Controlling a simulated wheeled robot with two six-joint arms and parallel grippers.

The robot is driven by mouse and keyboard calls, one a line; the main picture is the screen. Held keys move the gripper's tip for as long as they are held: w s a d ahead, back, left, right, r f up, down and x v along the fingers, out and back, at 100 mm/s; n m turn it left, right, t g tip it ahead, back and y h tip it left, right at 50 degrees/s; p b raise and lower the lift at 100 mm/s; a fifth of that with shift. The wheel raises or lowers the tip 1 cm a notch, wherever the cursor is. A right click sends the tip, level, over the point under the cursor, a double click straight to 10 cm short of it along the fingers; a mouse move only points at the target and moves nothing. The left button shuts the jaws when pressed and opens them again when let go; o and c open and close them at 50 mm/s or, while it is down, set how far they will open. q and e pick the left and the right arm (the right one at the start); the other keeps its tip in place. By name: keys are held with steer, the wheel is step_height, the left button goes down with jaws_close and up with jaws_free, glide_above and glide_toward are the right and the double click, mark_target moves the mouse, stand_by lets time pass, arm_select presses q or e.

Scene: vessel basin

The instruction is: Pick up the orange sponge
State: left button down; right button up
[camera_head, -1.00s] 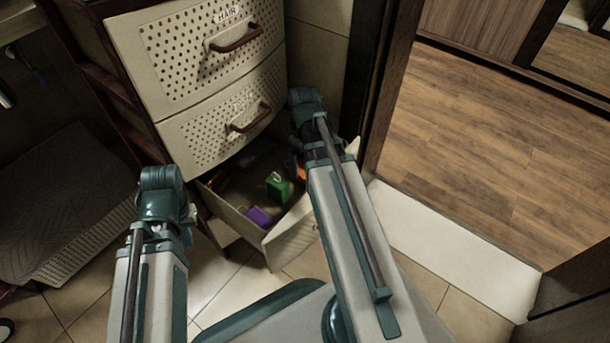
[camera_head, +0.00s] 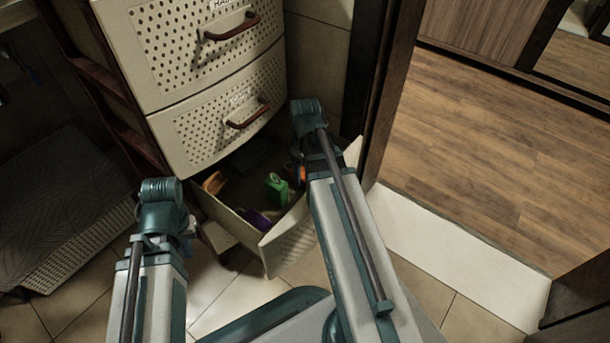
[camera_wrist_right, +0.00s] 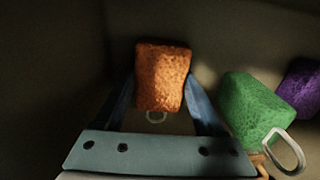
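The orange sponge (camera_wrist_right: 163,78) is upright between the two blue fingers of my right gripper (camera_wrist_right: 162,90) in the right wrist view. The fingers press against its two sides, and its pale loop hangs below. In the head view only a bit of orange (camera_head: 301,173) shows beside my right arm, inside the open bottom drawer (camera_head: 288,247); the arm hides the right gripper there. My left arm's end (camera_head: 162,190) is at the left, outside the drawer. Its fingers are hidden, so their state does not show.
A green sponge (camera_wrist_right: 254,106) with a loop and a purple sponge (camera_wrist_right: 301,85) lie right of the orange one in the wrist view. A brownish-orange item (camera_head: 213,182) is at the drawer's left side. The closed drawer (camera_head: 220,115) overhangs the open one. A door frame is at right.

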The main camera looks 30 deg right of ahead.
steer(key=c, duration=0.5)
steer(key=shift+o, duration=0.2)
step_height(320, 180, up, 10)
steer(key=p, duration=1)
